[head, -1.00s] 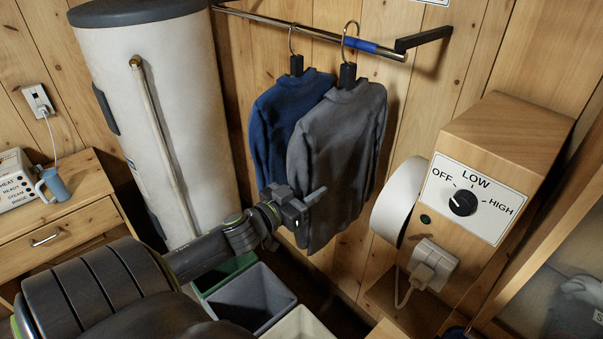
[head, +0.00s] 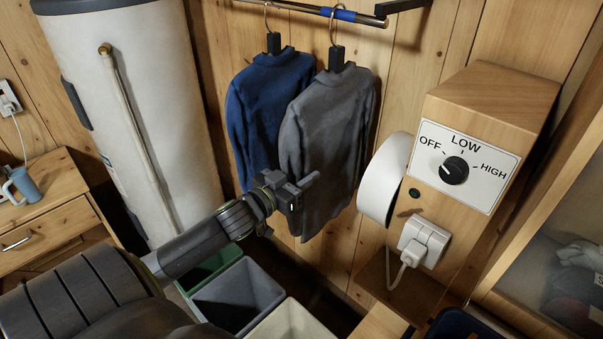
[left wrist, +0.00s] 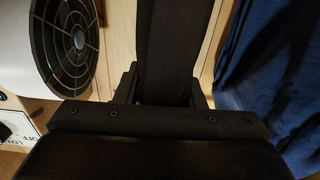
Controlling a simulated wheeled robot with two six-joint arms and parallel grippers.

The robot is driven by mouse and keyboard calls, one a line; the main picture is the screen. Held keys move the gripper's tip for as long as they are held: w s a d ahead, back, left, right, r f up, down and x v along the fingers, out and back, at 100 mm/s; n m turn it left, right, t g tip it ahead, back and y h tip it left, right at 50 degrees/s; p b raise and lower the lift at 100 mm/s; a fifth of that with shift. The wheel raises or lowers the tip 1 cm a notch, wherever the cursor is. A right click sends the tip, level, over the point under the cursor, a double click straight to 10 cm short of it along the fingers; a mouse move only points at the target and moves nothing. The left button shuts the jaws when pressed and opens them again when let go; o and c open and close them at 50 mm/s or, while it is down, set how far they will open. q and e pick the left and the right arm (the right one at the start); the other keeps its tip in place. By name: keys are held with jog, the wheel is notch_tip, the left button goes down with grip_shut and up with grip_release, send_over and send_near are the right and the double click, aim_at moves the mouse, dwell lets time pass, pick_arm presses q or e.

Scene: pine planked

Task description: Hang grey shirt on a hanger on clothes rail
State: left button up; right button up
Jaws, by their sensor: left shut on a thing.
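The grey shirt (head: 325,135) hangs upright from a hanger with a black block (head: 336,58) and a thin hook (head: 331,28). The hook reaches up around the clothes rail (head: 290,6) at its blue band; whether it rests on the rail is hard to tell. My left gripper (head: 305,185) is at the shirt's lower front left and is shut on the grey shirt. In the left wrist view a dark strip (left wrist: 170,50) rises between the fingers. My right gripper is not in view.
A blue shirt (head: 262,110) hangs just left of the grey one. A white tank (head: 140,110) stands left. A wooden box with a dial (head: 454,170) and a round white fan (head: 382,180) is close on the right. Bins (head: 238,295) stand below.

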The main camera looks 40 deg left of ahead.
pick_arm(q)
jog(key=o, duration=1.3)
jog(key=shift+c, duration=0.2)
jog(key=shift+s, duration=0.15)
jog(key=shift+s+a+f, duration=0.1)
jog(key=shift+s, duration=1.05)
jog(key=shift+s+a, duration=0.1)
jog(key=shift+s, duration=1)
jog(key=s+b, duration=0.2)
jog(key=s, duration=1)
jog(key=shift+s+a, duration=0.3)
jog(key=shift+a, duration=0.1)
